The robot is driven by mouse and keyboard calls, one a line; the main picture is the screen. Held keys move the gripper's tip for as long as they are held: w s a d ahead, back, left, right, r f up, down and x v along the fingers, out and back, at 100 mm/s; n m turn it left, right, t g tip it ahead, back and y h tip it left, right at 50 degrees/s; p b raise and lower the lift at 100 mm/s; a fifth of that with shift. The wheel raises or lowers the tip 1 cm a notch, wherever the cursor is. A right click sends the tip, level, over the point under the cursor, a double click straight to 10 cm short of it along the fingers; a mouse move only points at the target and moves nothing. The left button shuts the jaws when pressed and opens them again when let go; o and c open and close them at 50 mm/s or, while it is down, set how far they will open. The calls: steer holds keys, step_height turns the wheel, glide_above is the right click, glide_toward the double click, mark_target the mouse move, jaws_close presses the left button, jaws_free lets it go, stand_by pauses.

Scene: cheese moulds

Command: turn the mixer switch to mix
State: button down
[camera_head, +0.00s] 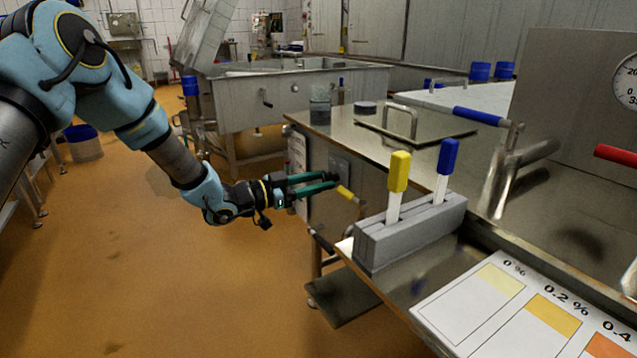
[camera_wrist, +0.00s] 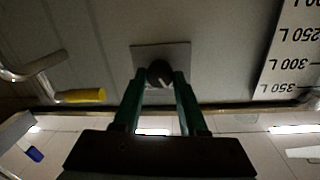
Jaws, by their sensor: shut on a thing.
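The mixer switch (camera_wrist: 160,73) is a dark round knob with a pale pointer mark, on a grey square plate (camera_wrist: 160,51) in the wrist view. My gripper (camera_wrist: 161,83) has its two green fingers on either side of the knob, shut on it. In the head view my gripper (camera_head: 335,181) reaches to the side panel of the steel vat, and the fingertips and knob are hard to make out there. Any labels around the knob cannot be read.
A yellow-handled valve lever (camera_head: 347,194) sticks out close to my fingers and shows in the wrist view (camera_wrist: 80,96). A grey block (camera_head: 410,232) with yellow and blue handled tools stands at right. A litre scale (camera_wrist: 291,55) is beside the switch. Orange floor is open at left.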

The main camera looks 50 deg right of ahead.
steer(key=shift+f, duration=0.1)
steer(key=shift+s+m+t+b, duration=0.15)
steer(key=shift+m+t+b, duration=0.25)
steer(key=shift+m+b, duration=5.15)
steer(key=shift+c, duration=2.3)
jaws_free()
steer(key=shift+a, duration=0.1)
